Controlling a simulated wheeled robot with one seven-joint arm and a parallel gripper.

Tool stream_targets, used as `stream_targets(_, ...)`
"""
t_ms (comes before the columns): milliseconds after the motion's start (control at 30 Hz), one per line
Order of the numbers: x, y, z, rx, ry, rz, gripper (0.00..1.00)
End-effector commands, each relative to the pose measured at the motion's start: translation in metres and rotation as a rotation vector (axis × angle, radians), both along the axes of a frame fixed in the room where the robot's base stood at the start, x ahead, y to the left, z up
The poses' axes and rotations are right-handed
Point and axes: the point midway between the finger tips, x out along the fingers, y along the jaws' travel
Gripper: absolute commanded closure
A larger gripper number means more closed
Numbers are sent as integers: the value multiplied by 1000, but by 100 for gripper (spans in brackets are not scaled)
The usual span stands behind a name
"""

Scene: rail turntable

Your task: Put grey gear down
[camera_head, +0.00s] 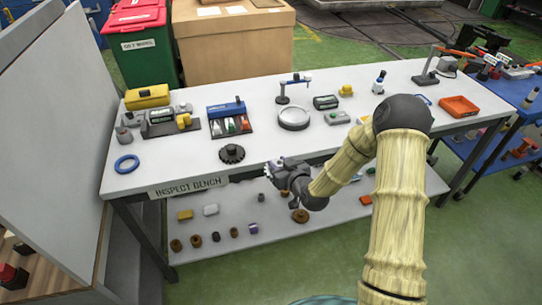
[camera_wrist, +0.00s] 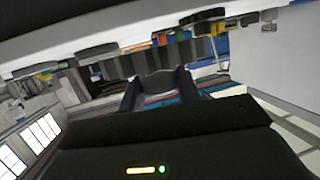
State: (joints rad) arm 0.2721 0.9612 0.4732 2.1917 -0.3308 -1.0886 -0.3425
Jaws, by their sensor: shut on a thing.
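My gripper (camera_head: 273,169) is just in front of the inspect bench's (camera_head: 150,180) front edge in the head view. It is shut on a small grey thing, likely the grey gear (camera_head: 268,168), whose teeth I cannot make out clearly. In the wrist view my gripper (camera_wrist: 160,88) shows both fingers, with a dark grey curved piece between them. A dark toothed gear (camera_head: 231,153) lies flat on the bench top, left of and beyond my gripper, apart from it.
A blue ring (camera_head: 126,163) lies at the bench's left end. A marker holder (camera_head: 228,119), a round dish (camera_head: 293,118) and an orange tray (camera_head: 459,106) stand further back. The lower shelf (camera_head: 330,215) holds several small parts. Bare bench top lies between the ring and dark gear.

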Motion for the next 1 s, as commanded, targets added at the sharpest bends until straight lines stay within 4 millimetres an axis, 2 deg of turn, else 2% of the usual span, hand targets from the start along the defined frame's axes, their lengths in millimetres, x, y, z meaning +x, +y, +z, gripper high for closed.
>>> stream_targets(333,-22,-51,-48,-2,7,-186,100)
stream_targets(600,-67,-116,-97,-15,9,-413,100)
stream_targets(733,-78,-129,-104,-20,2,-461,100)
stream_targets(1000,-79,-131,-104,-21,0,-467,100)
